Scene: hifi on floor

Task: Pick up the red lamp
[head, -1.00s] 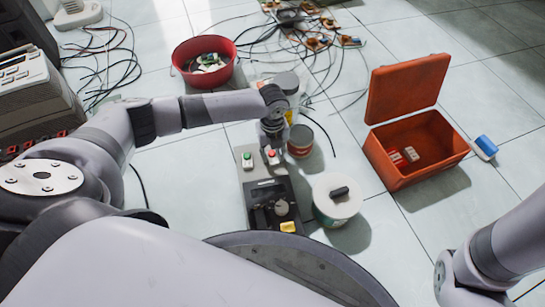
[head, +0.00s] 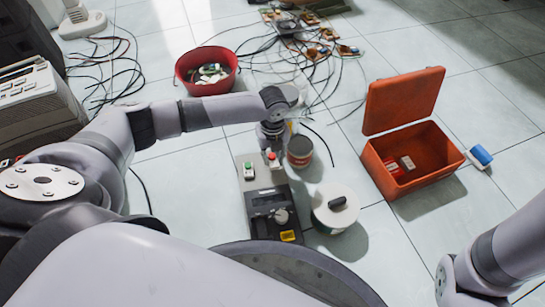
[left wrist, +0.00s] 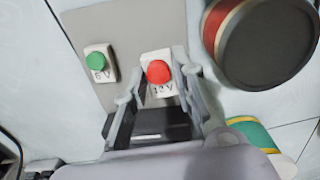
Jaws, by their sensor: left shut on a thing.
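The red lamp (head: 273,157), a red dome on a small white block, is between the fingers of my left gripper (head: 271,146). In the left wrist view the red lamp (left wrist: 159,72) has a voltage label below the dome, and the left gripper's fingers (left wrist: 158,85) are shut on the block's sides. It is over the grey panel (left wrist: 125,25); I cannot tell whether it still touches it. My right gripper is out of view.
A dark-lidded round tin (head: 300,150) stands close right of the gripper. Cables (head: 325,70) lie behind. Floor left of the panel is clear.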

